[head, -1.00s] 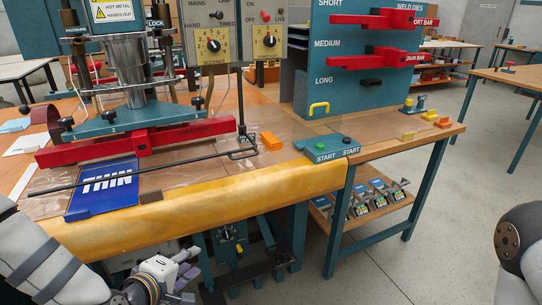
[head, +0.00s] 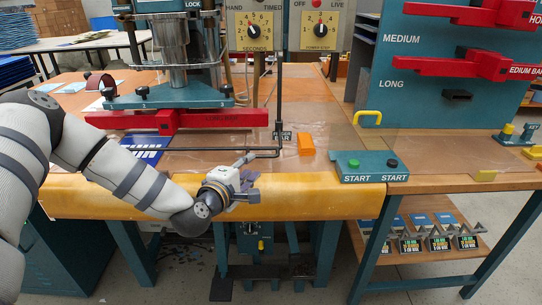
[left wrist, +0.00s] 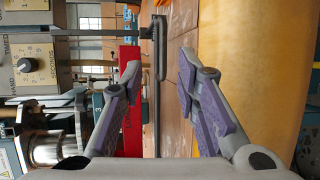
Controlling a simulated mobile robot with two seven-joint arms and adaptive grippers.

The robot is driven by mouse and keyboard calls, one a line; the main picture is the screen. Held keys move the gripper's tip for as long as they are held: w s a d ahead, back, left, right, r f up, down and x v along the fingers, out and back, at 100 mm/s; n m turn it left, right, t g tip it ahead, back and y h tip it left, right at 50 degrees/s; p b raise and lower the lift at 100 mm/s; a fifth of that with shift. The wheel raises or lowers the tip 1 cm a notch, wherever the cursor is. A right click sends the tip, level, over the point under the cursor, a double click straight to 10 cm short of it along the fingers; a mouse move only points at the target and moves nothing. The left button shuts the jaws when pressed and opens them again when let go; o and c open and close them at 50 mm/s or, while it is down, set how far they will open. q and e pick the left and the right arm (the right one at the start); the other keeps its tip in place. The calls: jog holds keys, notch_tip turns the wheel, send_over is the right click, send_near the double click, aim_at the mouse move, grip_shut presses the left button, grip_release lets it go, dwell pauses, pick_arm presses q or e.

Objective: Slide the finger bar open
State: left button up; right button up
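The finger bar (head: 215,149) is a thin black rod low over the bench, running in front of the red press bar. Its right end has a black bracket below an upright rod, by a "FINGER BAR" label. In the left wrist view the black loop of the finger bar (left wrist: 161,48) lies ahead, between the fingertips and beyond them. My left gripper (head: 249,181) is at the bench's padded front edge, near that end and apart from it. Its purple-padded fingers (left wrist: 160,68) are open and empty. My right gripper is not in view.
The red press bar (head: 180,120) sits behind the rod. An orange block (head: 305,144) lies right of the bracket. The green START box (head: 368,167) stands farther right. The yellow padded edge (head: 310,198) runs along the front. A teal rack (head: 430,100) holds red bars.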

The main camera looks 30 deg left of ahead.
aim_at(263, 157)
pick_arm(q)
jog(key=x, duration=0.4)
jog(key=b+x, duration=0.1)
jog(key=x, duration=0.4)
jog(key=shift+w+f, duration=0.2)
jog(key=shift+f, duration=0.1)
jog(key=shift+w, duration=0.1)
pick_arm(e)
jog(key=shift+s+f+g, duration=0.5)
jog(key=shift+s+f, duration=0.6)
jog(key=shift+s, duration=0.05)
pick_arm(q)
jog(key=shift+r, duration=0.1)
jog(key=shift+c, duration=0.6)
grip_shut()
